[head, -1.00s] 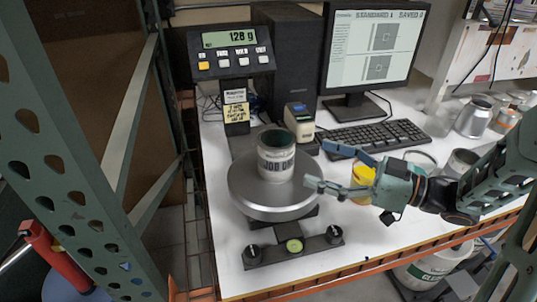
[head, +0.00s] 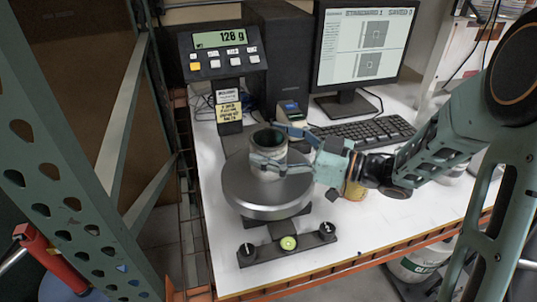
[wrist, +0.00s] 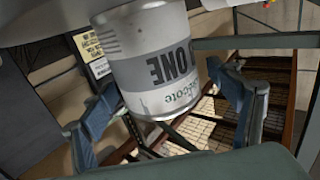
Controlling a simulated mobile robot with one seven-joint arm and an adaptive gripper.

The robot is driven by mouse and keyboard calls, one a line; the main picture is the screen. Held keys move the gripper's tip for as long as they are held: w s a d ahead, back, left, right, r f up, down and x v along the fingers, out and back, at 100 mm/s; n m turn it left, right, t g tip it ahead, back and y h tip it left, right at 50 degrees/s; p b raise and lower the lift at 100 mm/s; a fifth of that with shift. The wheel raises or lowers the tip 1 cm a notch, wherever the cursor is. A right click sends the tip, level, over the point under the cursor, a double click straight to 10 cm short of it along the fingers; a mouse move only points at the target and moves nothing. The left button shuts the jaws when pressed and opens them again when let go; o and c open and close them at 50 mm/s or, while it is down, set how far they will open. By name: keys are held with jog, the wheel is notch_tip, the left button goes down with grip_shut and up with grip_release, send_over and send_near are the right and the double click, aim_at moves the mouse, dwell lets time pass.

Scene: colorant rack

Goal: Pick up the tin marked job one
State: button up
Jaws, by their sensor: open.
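The tin marked JOB ONE (head: 268,147), white and grey with a dark green top, stands upright on the round metal plate of the scale (head: 240,197). My gripper (head: 281,147) reaches in from the right, with one finger at the tin's far side and one across its near side. In the wrist view the tin (wrist: 155,60) appears upside down, its ONE lettering readable, between my open fingers (wrist: 167,100). A gap shows beside the tin's lower part there. Finger contact cannot be told.
The scale's display (head: 221,40) reads about 128 g and stands behind the plate. A small device (head: 291,109), a keyboard (head: 362,133) and a monitor (head: 365,45) stand behind my gripper. A green rack post (head: 70,150) rises at left.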

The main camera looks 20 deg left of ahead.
jog(key=c, duration=1.2)
jog(key=shift+c, duration=1)
jog(key=shift+r, duration=0.1)
